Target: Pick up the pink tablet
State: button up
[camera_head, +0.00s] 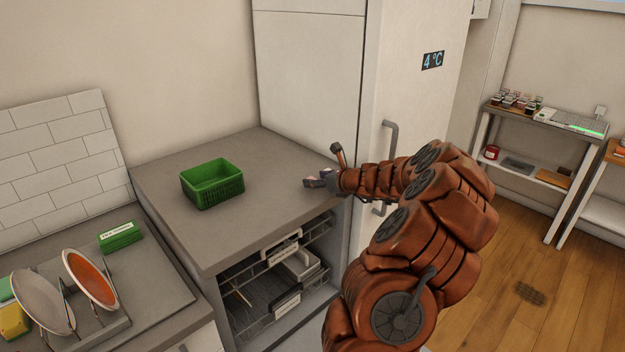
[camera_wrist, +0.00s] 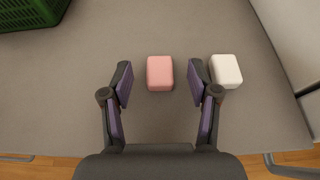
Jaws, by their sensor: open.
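The pink tablet (camera_wrist: 160,74) is a small rounded block lying on the grey counter in the wrist view. My gripper (camera_wrist: 160,84) is open, with one finger to the left of the tablet and one to the right. The tablet sits between the fingertips, with a gap on the left and a narrower one on the right. In the head view my gripper (camera_head: 318,181) is low over the right part of the counter. The tablet cannot be made out clearly there, as my gripper is in the way.
A white block (camera_wrist: 227,71) lies close beside my right finger. A green basket (camera_head: 212,183) stands on the counter (camera_head: 165,205) to the left. The tall white fridge (camera_head: 410,90) with a handle rises right beside the counter. An open dishwasher rack (camera_head: 270,285) is below.

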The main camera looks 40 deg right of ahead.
jog(key=shift+x, duration=0.95)
jog(key=c, duration=1)
